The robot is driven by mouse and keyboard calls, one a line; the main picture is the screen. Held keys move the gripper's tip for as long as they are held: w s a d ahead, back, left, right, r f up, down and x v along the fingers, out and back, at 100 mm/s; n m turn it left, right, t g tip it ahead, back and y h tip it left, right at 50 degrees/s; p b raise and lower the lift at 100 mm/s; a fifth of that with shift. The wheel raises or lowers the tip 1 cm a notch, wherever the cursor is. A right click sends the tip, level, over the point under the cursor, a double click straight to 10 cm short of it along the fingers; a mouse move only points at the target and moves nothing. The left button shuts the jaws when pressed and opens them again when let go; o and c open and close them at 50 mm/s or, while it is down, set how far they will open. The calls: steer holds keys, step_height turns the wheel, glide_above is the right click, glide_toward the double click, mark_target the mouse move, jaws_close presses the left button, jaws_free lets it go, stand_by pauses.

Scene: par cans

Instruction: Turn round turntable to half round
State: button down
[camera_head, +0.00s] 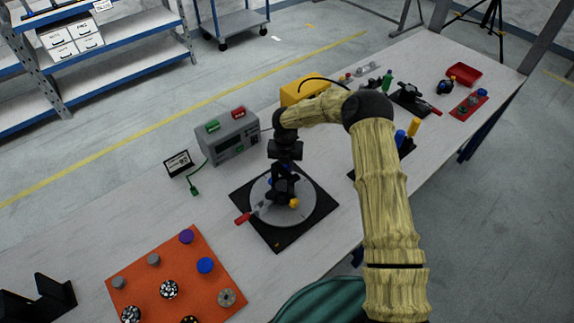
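The round turntable (305,211) is a grey disc on a square black base (276,237), in the middle of the workbench. A red-tipped handle (243,218) sticks out at its left side, and a small yellow-orange knob (294,203) shows near its middle. My gripper (283,190) points down over the disc, at the end of my yellow-sleeved arm. The dark fingers overlap dark parts on the disc, so I cannot tell whether they touch or hold anything.
A grey instrument box (236,143) and a small sign (179,163) stand behind the turntable. An orange board (190,275) with several knobs lies at front left. A yellow case (303,88), a red tray (465,75) and small fixtures occupy the bench's far right.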

steer(key=c, duration=1.3)
jaws_free()
step_height(320, 180, up, 18)
steer(key=shift+f+b, duration=0.25)
steer(key=shift+b, duration=0.95)
steer(key=shift+s+d+r+m+t, duration=0.55)
steer(key=shift+s+d+m, duration=2.75)
steer(key=shift+s+m, duration=1.95)
steer(key=shift+s+d+r+m+t, duration=0.3)
steer(key=shift+s+d+r+m, duration=0.3)
steer(key=shift+s+d+m, duration=4.5)
steer(key=shift+s+d+r+m+t, duration=0.55)
steer(key=shift+s+d+m, duration=1.85)
steer(key=shift+m, duration=5.05)
